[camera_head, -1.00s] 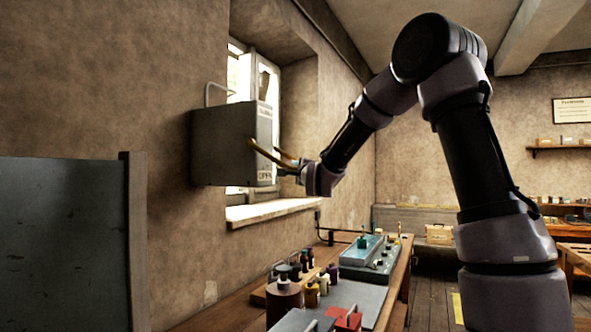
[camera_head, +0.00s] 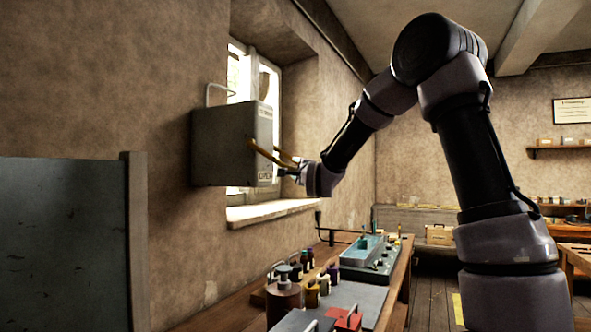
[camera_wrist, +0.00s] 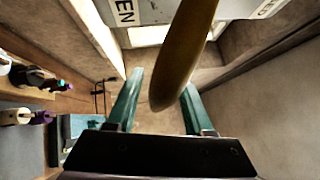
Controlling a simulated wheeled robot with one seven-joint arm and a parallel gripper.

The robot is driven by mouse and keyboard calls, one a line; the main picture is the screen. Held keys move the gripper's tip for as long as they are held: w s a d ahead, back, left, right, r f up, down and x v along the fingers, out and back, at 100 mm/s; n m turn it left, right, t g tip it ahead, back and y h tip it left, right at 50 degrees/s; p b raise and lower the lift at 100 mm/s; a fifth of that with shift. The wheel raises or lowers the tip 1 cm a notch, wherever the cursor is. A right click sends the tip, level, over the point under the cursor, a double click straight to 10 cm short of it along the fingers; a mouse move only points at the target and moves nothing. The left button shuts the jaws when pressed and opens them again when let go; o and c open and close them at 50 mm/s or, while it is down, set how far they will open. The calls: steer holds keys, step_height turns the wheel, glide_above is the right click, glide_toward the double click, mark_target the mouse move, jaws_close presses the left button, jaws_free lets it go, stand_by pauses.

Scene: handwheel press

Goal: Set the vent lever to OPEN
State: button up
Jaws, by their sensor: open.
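The vent box (camera_head: 222,147) is a grey metal box on the wall beside the window, with an OPEN label (camera_head: 265,178) low on its front. A brass-coloured vent lever (camera_head: 262,153) sticks out from it toward my gripper (camera_head: 288,169). In the wrist view the lever (camera_wrist: 185,48) comes down from the box, and its rounded end lies between the two teal fingers of my gripper (camera_wrist: 162,82). The fingers are apart, with a gap visible on either side of the lever. Part of the OPEN label (camera_wrist: 124,12) shows at upper left; another label (camera_wrist: 268,6) is cut off at upper right.
Below, a workbench holds small bottles (camera_head: 309,258), a red block (camera_head: 348,319) and a teal device (camera_head: 364,250). A window sill (camera_head: 270,212) juts out under the box. A dark panel (camera_head: 62,245) stands at left. The air around my gripper is clear.

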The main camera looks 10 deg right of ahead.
steer(key=v, duration=1)
steer(key=shift+s, duration=0.4)
